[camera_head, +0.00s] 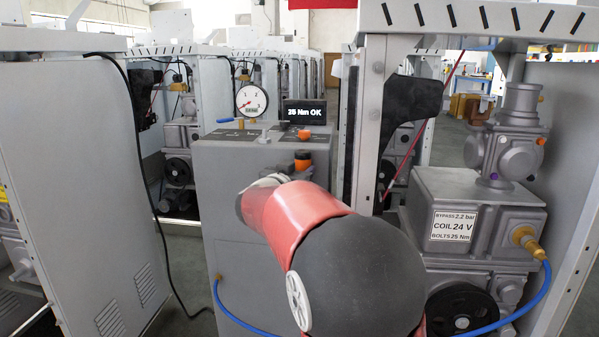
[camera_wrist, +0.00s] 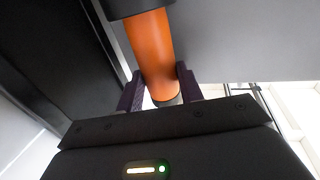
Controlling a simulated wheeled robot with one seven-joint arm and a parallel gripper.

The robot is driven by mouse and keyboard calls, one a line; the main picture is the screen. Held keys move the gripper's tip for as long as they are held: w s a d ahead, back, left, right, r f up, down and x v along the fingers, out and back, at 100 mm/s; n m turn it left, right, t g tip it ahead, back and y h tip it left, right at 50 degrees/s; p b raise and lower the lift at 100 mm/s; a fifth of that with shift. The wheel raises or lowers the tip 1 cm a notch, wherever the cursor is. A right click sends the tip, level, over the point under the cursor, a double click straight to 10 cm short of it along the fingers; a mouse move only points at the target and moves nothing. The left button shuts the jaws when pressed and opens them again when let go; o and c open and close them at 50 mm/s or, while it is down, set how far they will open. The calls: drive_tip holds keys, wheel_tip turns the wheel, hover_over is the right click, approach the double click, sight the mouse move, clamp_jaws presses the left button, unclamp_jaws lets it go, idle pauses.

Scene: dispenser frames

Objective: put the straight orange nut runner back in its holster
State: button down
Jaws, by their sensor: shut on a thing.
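The straight orange nut runner (camera_wrist: 150,45) shows in the wrist view as an orange cylinder with a dark end, between the two dark purple fingers of my gripper (camera_wrist: 160,88). My gripper is shut on it. A dark collar (camera_wrist: 140,8) surrounds its far part at the top edge; I cannot tell whether this is the tool's own body or the holster. I cannot make out the holster clearly.
The grey cabinet (camera_head: 235,190) carries a round gauge (camera_head: 251,101), a display reading "25 Nm OK" (camera_head: 304,112) and a small orange piece (camera_head: 304,134). A grey valve unit (camera_head: 475,215) with a blue hose stands at right. A large grey panel (camera_head: 80,170) stands at left.

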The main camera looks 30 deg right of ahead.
drive_tip(key=c, duration=0.9)
unclamp_jaws()
drive_tip(key=shift+f, duration=0.1)
drive_tip(key=s+a+f+n+t+y, duration=0.1)
drive_tip(key=s+a+n+t+y, duration=0.1)
drive_tip(key=s+a+n+y, duration=0.65)
drive_tip(key=s+a+f+n+t+y, duration=0.1)
drive_tip(key=s+a+y, duration=0.5)
drive_tip(key=a, duration=0.7)
drive_tip(key=s+d+f+g, duration=0.1)
drive_tip(key=s+f+g, duration=0.2)
drive_tip(key=s, duration=0.4)
drive_tip(key=s+d+f+g, duration=0.1)
drive_tip(key=s+f+g, duration=0.2)
drive_tip(key=s+f, duration=0.3)
drive_tip(key=s+d+f+g+h, duration=0.1)
drive_tip(key=s+f+g, duration=0.2)
drive_tip(key=s+f, duration=0.2)
drive_tip(key=shift+s+d+f+p, duration=0.1)
drive_tip(key=shift+s+d+p, duration=0.05)
drive_tip(key=shift+s, duration=0.55)
drive_tip(key=shift+s+d+f+p, duration=0.1)
drive_tip(key=shift+s+d+p, duration=0.05)
drive_tip(key=shift+s, duration=0.55)
